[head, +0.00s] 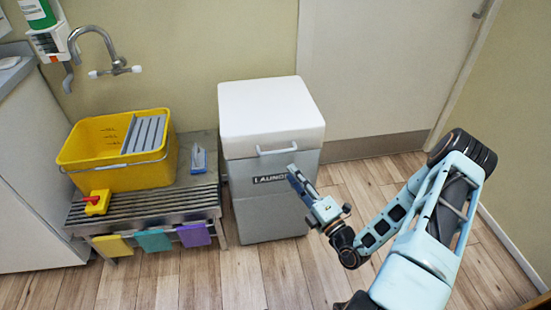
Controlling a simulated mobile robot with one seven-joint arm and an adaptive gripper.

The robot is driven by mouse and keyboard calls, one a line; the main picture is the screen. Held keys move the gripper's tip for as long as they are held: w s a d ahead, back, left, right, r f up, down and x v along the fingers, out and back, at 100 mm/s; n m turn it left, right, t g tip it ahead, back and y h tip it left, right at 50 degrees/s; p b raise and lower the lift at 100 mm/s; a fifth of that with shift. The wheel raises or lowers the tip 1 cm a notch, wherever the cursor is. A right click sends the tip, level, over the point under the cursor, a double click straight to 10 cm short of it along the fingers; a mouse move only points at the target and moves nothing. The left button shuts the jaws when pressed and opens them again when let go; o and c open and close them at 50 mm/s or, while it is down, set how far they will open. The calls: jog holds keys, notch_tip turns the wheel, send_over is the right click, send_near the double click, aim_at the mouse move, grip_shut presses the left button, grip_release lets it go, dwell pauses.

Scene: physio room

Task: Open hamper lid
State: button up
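The hamper (270,212) is a grey upright box with a "LAUNDRY"-like label, standing on the floor in the middle of the head view. Its white lid (268,105) is down on the box. A white handle (276,149) sits at the lid's front edge. My gripper (293,172) is in front of the hamper, a little below and right of the handle, with its tip over the label's right end in the picture. I cannot tell whether it touches the hamper. The fingers are seen edge-on, so their opening is unclear. The handle is clear of the gripper in this view.
A yellow mop bucket (90,141) stands on a slatted metal bench (150,205) left of the hamper, with cloths hanging at its front. A wall tap (100,50) is above. A white door (385,60) is behind. Wooden floor (300,275) is free in front.

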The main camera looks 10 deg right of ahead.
aim_at(275, 152)
jog(key=b+x, duration=0.1)
jog(key=x, duration=0.9)
jog(key=shift+w+a+b, duration=0.2)
jog(key=shift+w+b, duration=0.15)
jog(key=shift+b, duration=0.05)
jog(key=shift+c, duration=0.5)
grip_shut()
